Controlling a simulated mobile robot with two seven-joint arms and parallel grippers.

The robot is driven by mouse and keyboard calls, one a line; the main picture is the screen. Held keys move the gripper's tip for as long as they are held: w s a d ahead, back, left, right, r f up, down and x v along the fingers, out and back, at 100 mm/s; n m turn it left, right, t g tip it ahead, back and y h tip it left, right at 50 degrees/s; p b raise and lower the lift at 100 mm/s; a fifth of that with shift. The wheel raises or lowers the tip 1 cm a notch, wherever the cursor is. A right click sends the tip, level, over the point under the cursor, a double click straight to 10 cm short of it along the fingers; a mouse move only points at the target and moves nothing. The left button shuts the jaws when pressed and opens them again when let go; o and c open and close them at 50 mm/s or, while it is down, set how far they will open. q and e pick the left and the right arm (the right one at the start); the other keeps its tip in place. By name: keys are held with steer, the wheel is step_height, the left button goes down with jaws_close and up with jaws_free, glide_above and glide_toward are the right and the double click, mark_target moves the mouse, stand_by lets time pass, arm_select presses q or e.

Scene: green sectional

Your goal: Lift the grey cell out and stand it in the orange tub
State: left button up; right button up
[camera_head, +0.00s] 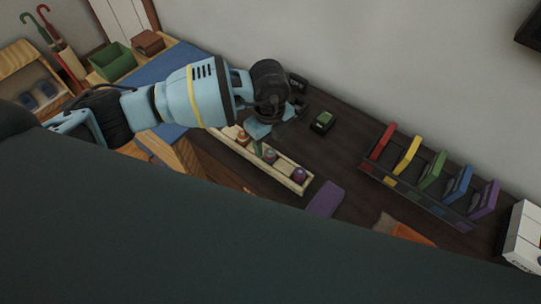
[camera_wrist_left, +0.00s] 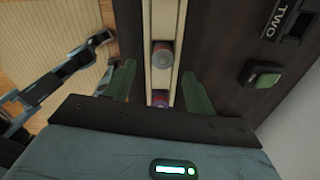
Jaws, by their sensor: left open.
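A long pale wooden rack (camera_head: 303,186) on the dark table holds a few short round cells. I see an orange-red cell (camera_head: 242,138), a greyish-teal cell (camera_head: 270,157) near the middle and a purple cell (camera_head: 299,174) at the right end. My left gripper (camera_head: 265,135) is above the rack, its fingers pointing down near the greyish cell. In the left wrist view its green fingers (camera_wrist_left: 158,88) are open on either side of the rack (camera_wrist_left: 163,20), with two cells between or just ahead. Something orange (camera_head: 410,235), possibly the tub, is partly hidden by my body.
A dark rack (camera_head: 415,195) of coloured upright slabs stands at the right. A small device with a green button (camera_head: 322,122) lies behind the wooden rack. A purple block (camera_head: 325,199) is near its right end. A white box (camera_head: 525,235) is at far right. My right gripper is not visible.

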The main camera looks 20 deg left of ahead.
mark_target(269, 151)
arm_select(q)
steer(key=shift+w+a+f, duration=0.1)
steer(key=shift+w+f, duration=0.05)
steer(key=shift+f, duration=1.3)
steer(key=shift+w+f, duration=0.1)
steer(key=shift+f, duration=1.3)
steer(key=c, duration=1.1)
